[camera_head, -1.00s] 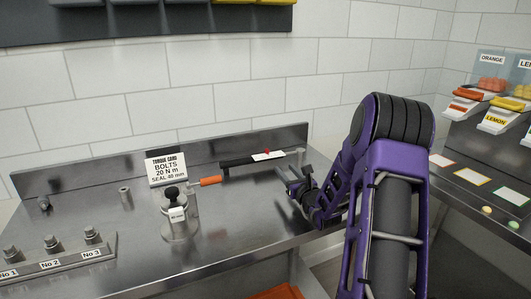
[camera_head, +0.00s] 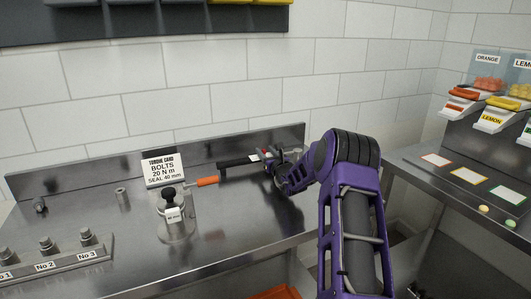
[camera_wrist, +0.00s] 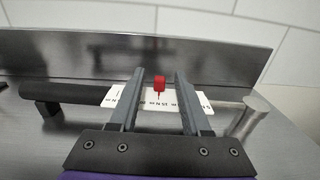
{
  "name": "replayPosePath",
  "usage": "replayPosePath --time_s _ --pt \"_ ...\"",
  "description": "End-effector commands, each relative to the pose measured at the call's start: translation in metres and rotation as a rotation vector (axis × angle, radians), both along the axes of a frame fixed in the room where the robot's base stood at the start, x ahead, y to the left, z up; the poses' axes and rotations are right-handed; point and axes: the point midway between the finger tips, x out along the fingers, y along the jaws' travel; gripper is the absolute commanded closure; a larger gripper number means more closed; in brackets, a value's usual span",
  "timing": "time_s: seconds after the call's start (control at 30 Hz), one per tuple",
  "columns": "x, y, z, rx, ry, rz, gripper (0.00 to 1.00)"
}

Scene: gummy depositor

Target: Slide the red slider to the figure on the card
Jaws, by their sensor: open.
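The red slider (camera_wrist: 159,84) sits on a white scale strip (camera_wrist: 200,98) on the black tool bar. My gripper (camera_wrist: 160,76) is open. In the head view my gripper (camera_head: 272,160) is at the right part of the black tool (camera_head: 238,161) and hides most of the scale. The torque card (camera_head: 162,168) stands behind the tool's orange end and reads "BOLTS 20 N m, SEAL 40 mm".
A black-knobbed device (camera_head: 170,205) stands in front of the card. A block with several numbered bolts (camera_head: 48,258) is at the front left. A steel backsplash (camera_head: 100,175) runs close behind the tool. The bench front between device and arm is clear.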

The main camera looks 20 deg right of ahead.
Motion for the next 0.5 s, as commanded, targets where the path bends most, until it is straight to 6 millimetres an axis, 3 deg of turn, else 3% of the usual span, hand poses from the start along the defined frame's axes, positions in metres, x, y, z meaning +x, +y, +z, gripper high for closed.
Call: replayPosePath --time_s 0.27,0.5 --pt "0.001 0.0002 0.0002 0.0 0.0 0.0 0.53" --pt "0.0009 0.0001 0.0003 0.0 -0.001 0.0 0.96"
